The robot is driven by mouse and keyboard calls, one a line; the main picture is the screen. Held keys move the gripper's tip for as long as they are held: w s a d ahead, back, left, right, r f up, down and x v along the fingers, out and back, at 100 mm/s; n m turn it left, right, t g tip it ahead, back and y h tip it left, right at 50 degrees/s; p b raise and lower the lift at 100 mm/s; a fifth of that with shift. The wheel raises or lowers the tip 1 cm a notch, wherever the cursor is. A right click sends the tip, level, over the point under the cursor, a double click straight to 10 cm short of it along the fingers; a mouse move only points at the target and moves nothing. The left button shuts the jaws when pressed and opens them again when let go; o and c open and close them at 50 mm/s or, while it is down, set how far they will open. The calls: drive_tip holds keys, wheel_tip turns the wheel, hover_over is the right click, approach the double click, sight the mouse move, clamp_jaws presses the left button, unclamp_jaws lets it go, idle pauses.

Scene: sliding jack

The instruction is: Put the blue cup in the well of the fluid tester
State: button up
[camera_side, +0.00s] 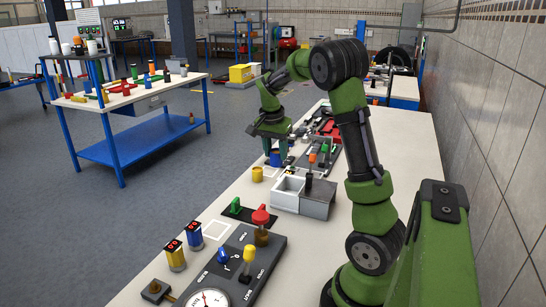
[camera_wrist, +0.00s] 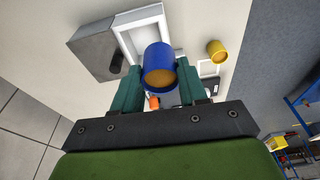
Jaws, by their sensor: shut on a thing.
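The blue cup (camera_wrist: 159,55) is between the two teal fingers of my gripper (camera_wrist: 160,82), which is shut on it. An orange-brown round face of the cup points toward the wrist camera. In the side view, my gripper (camera_side: 272,146) points down with the blue cup (camera_side: 275,158) at its fingertips, above the far part of the bench. A unit with an open white-walled well (camera_side: 287,186) and a grey block (camera_side: 318,199) stands nearer the side camera; I take it as the fluid tester. It also shows in the wrist view (camera_wrist: 125,32), beyond the cup.
A yellow cup (camera_side: 257,174) stands on the bench left of the white well. A black upright knob (camera_side: 309,181) rises at the grey block. Several small parts (camera_side: 320,150) lie behind.

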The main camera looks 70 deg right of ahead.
drive_tip(key=s+a+f, duration=0.2)
drive_tip(key=s+a, duration=0.3)
drive_tip(key=s, duration=0.4)
approach(291, 179)
drive_tip(key=s+a+f, duration=0.2)
drive_tip(key=a, duration=0.2)
drive_tip(key=shift+w+d+f+n, duration=0.1)
drive_tip(key=shift+d+f+n, duration=0.1)
drive_tip(key=shift+f, duration=0.7)
drive_tip(key=shift+w+d+f+n, duration=0.1)
drive_tip(key=shift+d+f, duration=0.1)
drive_tip(key=shift+f, duration=0.65)
drive_tip(key=shift+f, duration=0.6)
drive_tip(key=o, duration=0.9)
